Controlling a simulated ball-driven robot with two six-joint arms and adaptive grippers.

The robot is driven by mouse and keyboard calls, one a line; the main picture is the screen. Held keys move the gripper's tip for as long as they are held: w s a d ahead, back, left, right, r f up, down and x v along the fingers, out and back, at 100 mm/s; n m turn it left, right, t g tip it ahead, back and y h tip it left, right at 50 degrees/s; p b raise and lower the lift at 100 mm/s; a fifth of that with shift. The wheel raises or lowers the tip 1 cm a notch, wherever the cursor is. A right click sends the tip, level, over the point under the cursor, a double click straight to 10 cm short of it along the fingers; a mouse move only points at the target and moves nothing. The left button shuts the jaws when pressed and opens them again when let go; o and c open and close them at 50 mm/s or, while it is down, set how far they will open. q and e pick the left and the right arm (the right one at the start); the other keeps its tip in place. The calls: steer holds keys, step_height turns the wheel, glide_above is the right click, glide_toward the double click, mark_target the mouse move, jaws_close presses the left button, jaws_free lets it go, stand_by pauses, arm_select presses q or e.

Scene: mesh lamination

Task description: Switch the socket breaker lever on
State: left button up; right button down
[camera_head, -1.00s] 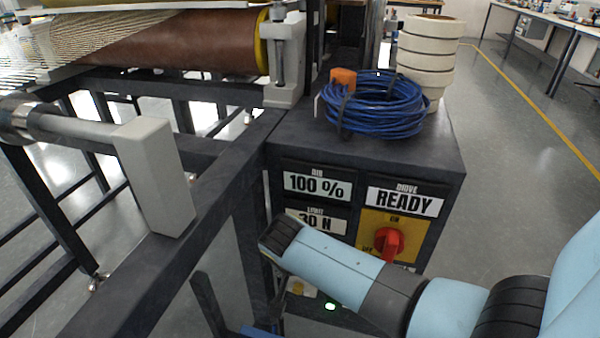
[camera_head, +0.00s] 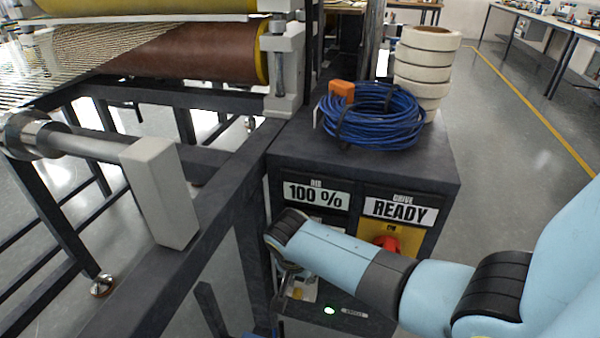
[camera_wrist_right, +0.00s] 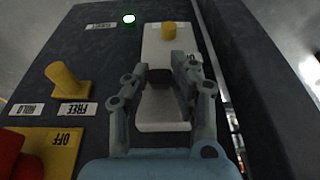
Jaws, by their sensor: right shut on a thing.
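The socket breaker shows in the right wrist view as a white plate (camera_wrist_right: 153,45) with a yellow piece (camera_wrist_right: 169,31) at its far end. My right gripper (camera_wrist_right: 164,68) is over this plate, its fingers close together, with a grey wedge-shaped piece between them. It is shut on what seems to be the breaker lever; the grip itself is largely hidden. In the head view my right gripper (camera_head: 286,270) points down in front of the cabinet's lower left, mostly behind my wrist. Part of the plate shows below it. My left gripper is not in view.
The dark cabinet (camera_head: 440,162) carries a blue cable coil (camera_head: 372,118) and white tape rolls (camera_head: 424,68). A red rotary switch (camera_head: 387,243) is partly behind my arm. A yellow FREE/HOLD lever (camera_wrist_right: 66,77) and green lamp (camera_wrist_right: 129,19) are close by. A frame beam (camera_head: 215,190) runs left.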

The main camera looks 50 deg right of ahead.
steer(key=shift+r, duration=0.1)
stand_by(0.3)
steer(key=c, duration=1.1)
jaws_free()
steer(key=shift+y, duration=0.3)
steer(key=v, duration=1.2)
steer(key=shift+w, duration=0.15)
